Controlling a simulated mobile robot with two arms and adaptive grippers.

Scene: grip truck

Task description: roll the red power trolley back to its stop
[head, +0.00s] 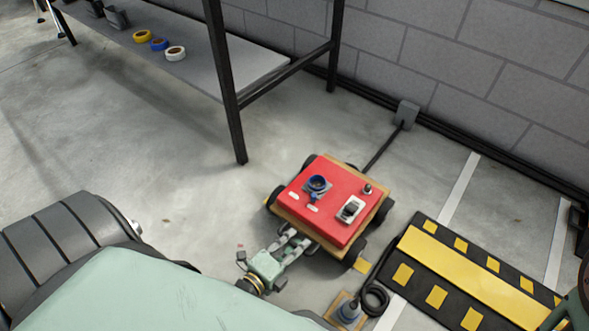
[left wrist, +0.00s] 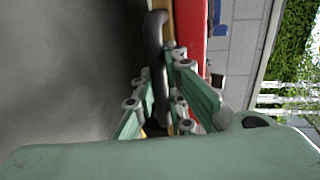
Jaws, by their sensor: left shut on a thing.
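The red power trolley (head: 330,205) stands on the concrete floor in the head view, with a red top over a tan deck and black wheels. A blue-rimmed socket, a white switch plate and a small knob are on its top. My left gripper (head: 291,240) is at its near left side. In the left wrist view my left gripper (left wrist: 163,85) is shut on a dark bar (left wrist: 157,45) along the trolley's edge; the fingers partly hide the grip. The trolley's red side (left wrist: 190,45) is just beyond. I cannot clearly identify the stop. My right gripper is not in view.
A dark line runs from the trolley to a grey box (head: 406,113) by the block wall. A black and yellow striped ramp (head: 465,275) lies close on the right, with a coiled black cable (head: 375,300) beside it. A bench (head: 215,70) with tape rolls stands behind left.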

